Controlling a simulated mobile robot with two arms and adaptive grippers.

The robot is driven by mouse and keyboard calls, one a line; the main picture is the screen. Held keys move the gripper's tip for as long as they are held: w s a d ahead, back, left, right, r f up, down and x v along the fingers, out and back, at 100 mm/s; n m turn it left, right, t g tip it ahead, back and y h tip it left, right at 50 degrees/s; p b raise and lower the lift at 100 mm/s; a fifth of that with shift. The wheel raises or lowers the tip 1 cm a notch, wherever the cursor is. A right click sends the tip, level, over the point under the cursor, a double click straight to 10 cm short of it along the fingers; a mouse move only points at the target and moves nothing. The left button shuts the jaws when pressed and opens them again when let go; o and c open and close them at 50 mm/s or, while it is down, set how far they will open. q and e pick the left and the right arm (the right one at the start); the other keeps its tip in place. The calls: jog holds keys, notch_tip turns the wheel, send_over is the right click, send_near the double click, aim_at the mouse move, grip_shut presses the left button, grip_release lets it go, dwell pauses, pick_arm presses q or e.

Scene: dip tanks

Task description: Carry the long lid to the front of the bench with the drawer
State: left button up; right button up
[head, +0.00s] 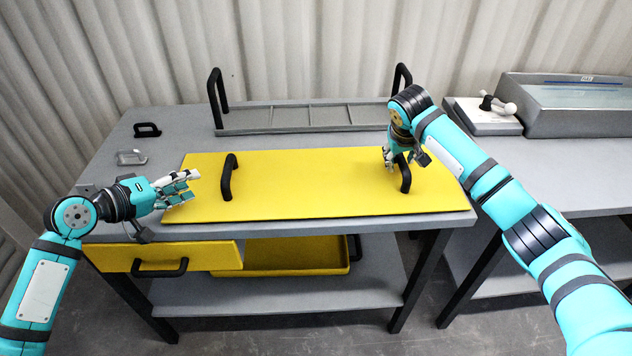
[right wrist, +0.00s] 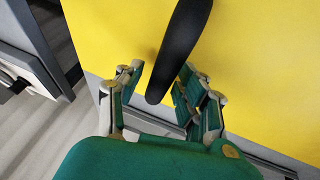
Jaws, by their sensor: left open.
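The long lid (head: 310,185) is a flat yellow panel lying along the front part of the grey bench. It has a black handle near each end. The drawer (head: 190,257), yellow with a black handle, is under the bench top at the left. My left gripper (head: 185,186) is open and empty over the lid's left end, left of and apart from the left handle (head: 228,177). My right gripper (head: 390,158) is at the right handle (head: 405,175). In the right wrist view its fingers (right wrist: 160,88) stand apart on either side of that handle (right wrist: 180,45), with gaps visible.
A grey tray (head: 300,119) with compartments and two upright black handles stands behind the lid. A small clear dish (head: 131,157) and a black handle piece (head: 147,130) are at the back left. A yellow bin (head: 295,258) sits on the lower shelf. Another bench with a grey machine (head: 580,105) stands right.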

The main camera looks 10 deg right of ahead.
jog(key=v, duration=1.2)
jog(key=shift+f, duration=0.15)
